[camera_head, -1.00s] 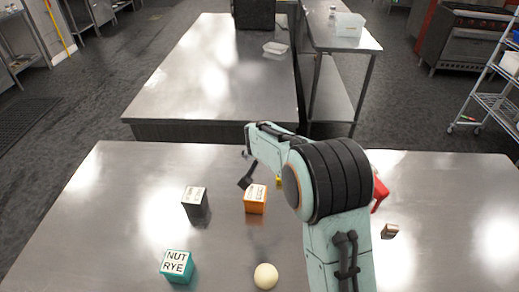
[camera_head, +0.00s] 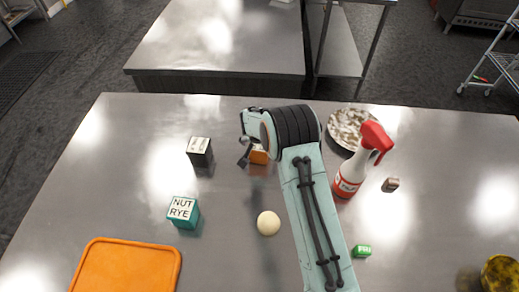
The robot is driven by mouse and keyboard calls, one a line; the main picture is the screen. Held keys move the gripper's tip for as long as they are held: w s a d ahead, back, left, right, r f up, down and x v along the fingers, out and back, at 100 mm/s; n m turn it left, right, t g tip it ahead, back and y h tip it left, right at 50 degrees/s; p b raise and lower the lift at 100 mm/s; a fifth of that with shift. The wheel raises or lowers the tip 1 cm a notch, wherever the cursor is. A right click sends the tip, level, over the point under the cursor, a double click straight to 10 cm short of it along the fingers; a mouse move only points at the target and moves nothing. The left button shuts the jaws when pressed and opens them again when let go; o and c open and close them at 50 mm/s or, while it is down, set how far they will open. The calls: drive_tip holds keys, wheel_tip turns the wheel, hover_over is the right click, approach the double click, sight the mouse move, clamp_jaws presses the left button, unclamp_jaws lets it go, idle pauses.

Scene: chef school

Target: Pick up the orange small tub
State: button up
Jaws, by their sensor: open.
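The orange small tub (camera_head: 260,157) stands on the near steel table, just behind and below the end of my arm. Its top and left part are partly covered by my arm. My gripper (camera_head: 244,160) shows as a dark finger pointing down at the tub's left side. The jaws are open and I see nothing held in them. Whether a finger touches the tub cannot be told.
A black box (camera_head: 200,151) and a teal "NUT RYE" box (camera_head: 184,212) stand left. A pale ball (camera_head: 268,223) lies nearer. A spray bottle (camera_head: 349,177), speckled plate (camera_head: 348,125), small brown block (camera_head: 390,184) and green item (camera_head: 362,251) are right. An orange board (camera_head: 127,268) lies front left.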

drive_tip(key=c, duration=1.3)
